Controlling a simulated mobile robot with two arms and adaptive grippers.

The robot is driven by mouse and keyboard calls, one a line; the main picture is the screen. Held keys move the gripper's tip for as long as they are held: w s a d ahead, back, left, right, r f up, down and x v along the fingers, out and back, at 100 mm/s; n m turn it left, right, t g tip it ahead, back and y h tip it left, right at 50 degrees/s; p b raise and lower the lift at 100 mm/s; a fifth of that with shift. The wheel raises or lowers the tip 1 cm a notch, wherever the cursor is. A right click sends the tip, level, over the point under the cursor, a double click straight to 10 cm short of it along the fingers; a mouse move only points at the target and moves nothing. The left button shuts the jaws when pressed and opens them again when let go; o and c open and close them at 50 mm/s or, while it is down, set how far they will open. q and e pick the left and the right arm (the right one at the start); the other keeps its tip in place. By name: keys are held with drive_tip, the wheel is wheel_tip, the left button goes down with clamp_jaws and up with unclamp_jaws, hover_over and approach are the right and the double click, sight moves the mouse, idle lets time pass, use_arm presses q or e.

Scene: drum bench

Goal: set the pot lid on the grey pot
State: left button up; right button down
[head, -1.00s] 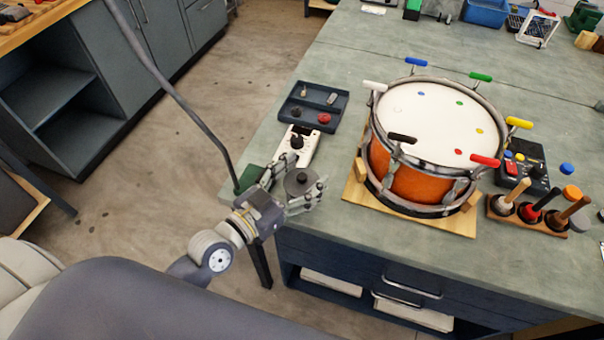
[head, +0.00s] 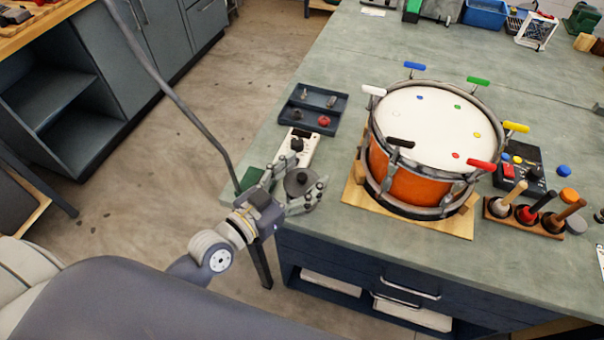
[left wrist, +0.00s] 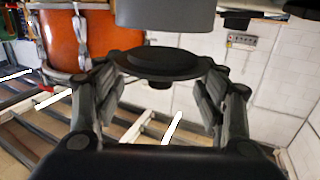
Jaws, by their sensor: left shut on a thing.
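The pot lid (head: 297,184) is a dark round disc with a knob. My left gripper (head: 306,194) is shut on it over the bench's near left corner. In the left wrist view, which is upside down, the lid (left wrist: 158,62) sits level between the fingers (left wrist: 160,92), with its knob towards the picture's bottom. A grey cylinder, apparently the grey pot (left wrist: 165,14), is directly under the lid, with a narrow gap seeming to show between them. In the head view the lid and gripper hide the pot. My right gripper is not in view.
An orange drum (head: 405,182) on a wooden base stands to the right. A white device (head: 306,148) and a dark tray (head: 340,105) lie just behind the gripper. A mallet rack (head: 525,222) is at far right. The bench (head: 345,60) is clear behind the tray.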

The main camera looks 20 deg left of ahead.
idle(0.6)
use_arm(q)
drive_tip(key=shift+r+p, duration=0.2)
drive_tip(key=shift+p, duration=0.2)
drive_tip(key=shift+r+p, duration=0.6)
drive_tip(key=shift+p, duration=0.1)
idle(0.5)
idle(0.4)
drive_tip(key=o, duration=0.7)
drive_tip(key=shift+c, duration=0.2)
